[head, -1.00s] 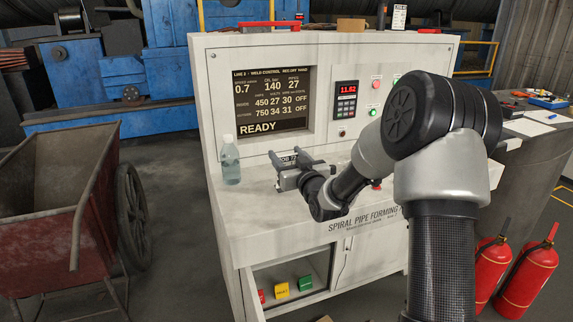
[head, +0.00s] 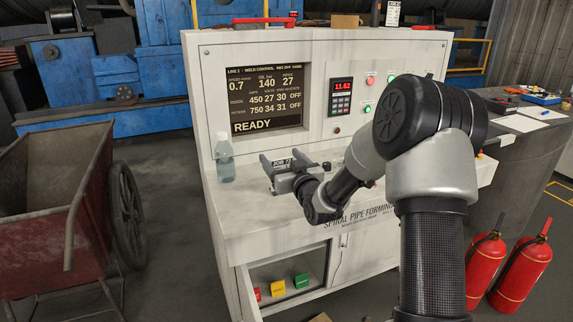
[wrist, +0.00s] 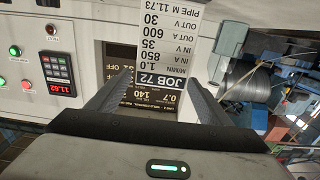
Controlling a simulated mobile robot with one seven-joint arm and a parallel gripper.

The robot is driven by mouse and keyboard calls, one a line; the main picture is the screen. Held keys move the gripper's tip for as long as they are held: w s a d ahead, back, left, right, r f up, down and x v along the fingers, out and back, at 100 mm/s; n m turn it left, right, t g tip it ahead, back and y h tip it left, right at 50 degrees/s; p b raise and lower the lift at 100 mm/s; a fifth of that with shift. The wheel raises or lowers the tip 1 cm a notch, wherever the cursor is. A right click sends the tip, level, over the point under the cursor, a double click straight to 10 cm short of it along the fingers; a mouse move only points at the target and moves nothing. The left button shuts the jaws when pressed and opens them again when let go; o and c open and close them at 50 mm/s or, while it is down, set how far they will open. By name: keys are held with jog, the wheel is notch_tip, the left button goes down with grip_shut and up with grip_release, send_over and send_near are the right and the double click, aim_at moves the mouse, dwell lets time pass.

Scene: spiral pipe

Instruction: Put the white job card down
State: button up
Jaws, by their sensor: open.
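The white job card (wrist: 178,38) with a black "JOB 72" header lies between the fingers of my gripper in the wrist view, its print upside down. Its far end runs out of the top of that picture. In the head view only its dark header (head: 284,162) shows clearly, between the fingers over the console's desk. My gripper (wrist: 163,88) is open, with a finger on either side of the card. It also shows in the head view (head: 281,158). I cannot tell whether the card rests on the desk, as the gripper hides its lower part.
A clear bottle (head: 225,160) stands on the console's desk (head: 232,205), left of my gripper. The display panel (head: 265,98) and keypad (head: 341,97) rise behind. A red cart (head: 50,230) stands left; fire extinguishers (head: 520,265) stand right. The desk's front left is clear.

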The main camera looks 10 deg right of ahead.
jog(key=s+d, duration=0.2)
jog(key=s, duration=0.9)
jog(key=shift+s+d, duration=0.15)
jog(key=shift+s, duration=0.25)
